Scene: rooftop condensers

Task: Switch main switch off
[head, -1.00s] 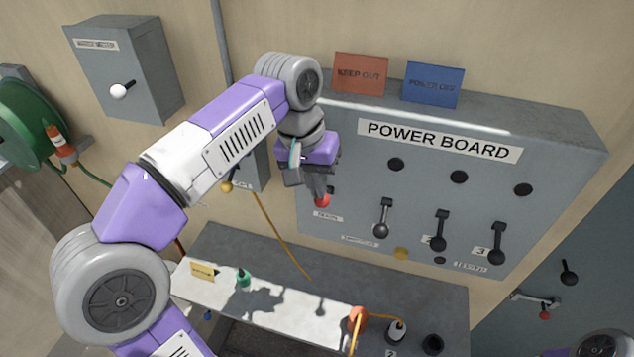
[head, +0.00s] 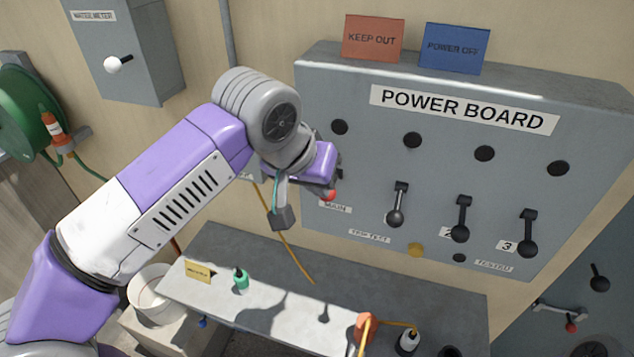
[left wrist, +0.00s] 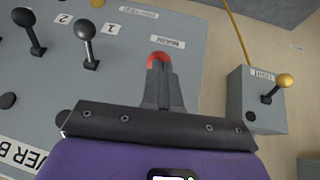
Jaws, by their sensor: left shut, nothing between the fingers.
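The grey power board (head: 370,215) is on the wall. Its main switch has a red knob (head: 330,196) just above the MAIN label (head: 335,207); its stem is hidden behind my gripper. My left gripper (head: 327,186) is at the red knob, its fingers mostly hidden by its own purple body. In the left wrist view the shut fingers (left wrist: 162,88) hold nothing. The red knob (left wrist: 158,58) shows right at their tips; I cannot tell whether they touch. My right gripper is not in view.
Levers with dark knobs, such as one (head: 395,218), hang down to the right. A light box (left wrist: 255,100) with a yellow knob is close to the gripper.

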